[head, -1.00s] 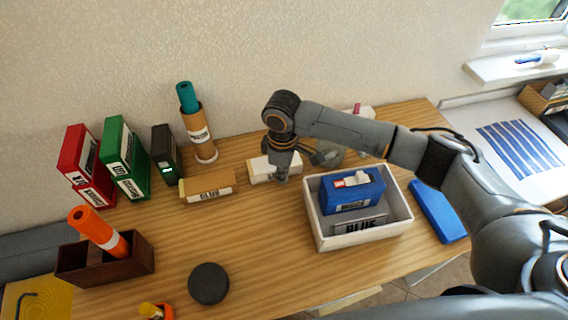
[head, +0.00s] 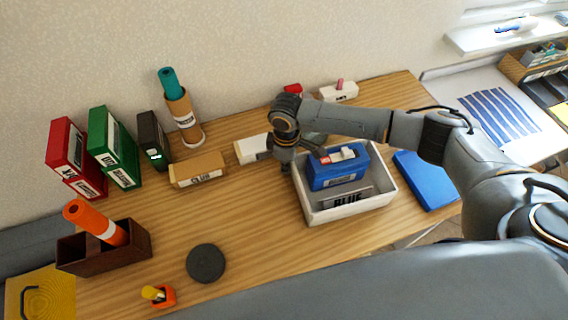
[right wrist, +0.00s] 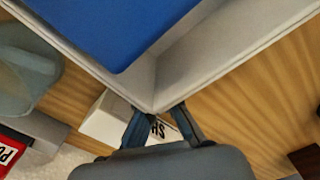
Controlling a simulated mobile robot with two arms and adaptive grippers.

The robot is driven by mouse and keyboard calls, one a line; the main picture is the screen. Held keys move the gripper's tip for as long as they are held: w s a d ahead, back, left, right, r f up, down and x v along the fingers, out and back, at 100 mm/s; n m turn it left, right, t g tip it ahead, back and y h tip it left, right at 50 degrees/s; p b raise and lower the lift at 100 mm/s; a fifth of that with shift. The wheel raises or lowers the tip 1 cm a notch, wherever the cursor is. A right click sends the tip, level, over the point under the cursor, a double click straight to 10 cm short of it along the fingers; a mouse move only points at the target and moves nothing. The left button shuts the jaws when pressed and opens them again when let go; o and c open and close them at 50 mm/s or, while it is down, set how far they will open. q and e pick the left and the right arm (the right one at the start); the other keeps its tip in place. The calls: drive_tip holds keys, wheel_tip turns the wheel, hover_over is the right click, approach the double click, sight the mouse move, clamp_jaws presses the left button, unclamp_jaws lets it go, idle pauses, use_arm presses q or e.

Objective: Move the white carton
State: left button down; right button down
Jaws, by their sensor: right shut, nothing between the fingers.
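A white carton (head: 247,149) lies on the wooden table, left of the white tray; my right gripper and wrist hide its right end in the head view. It also shows in the right wrist view (right wrist: 103,121), with black letters on its side, partly behind my fingers. My right gripper (head: 283,171) is at the tray's left edge, beside the carton. In the right wrist view its shut, empty fingers (right wrist: 160,108) are close to the tray's corner. My left gripper is not in view. Another white box (head: 338,93) with a pink piece on top stands at the back.
The white tray (head: 386,194) holds a blue box (head: 334,176) and a grey box labelled BLUE (head: 349,196). A tan box labelled CLUB (head: 198,170) lies left of the carton. A blue slab (head: 426,181) lies right of the tray. The front middle of the table is clear.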

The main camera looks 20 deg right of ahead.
drive_tip(key=s+d+p, duration=0.1)
drive_tip(key=d, duration=0.1)
drive_tip(key=s+d+p, duration=0.1)
drive_tip(key=d, duration=0.1)
drive_tip(key=s+d+p, duration=0.1)
drive_tip(key=d+p, duration=0.1)
drive_tip(key=shift+r, duration=0.2)
drive_tip(key=shift+s+d+f, duration=0.15)
drive_tip(key=shift+s+d, duration=0.1)
drive_tip(key=shift+d, duration=0.1)
drive_tip(key=shift+w+a, duration=0.1)
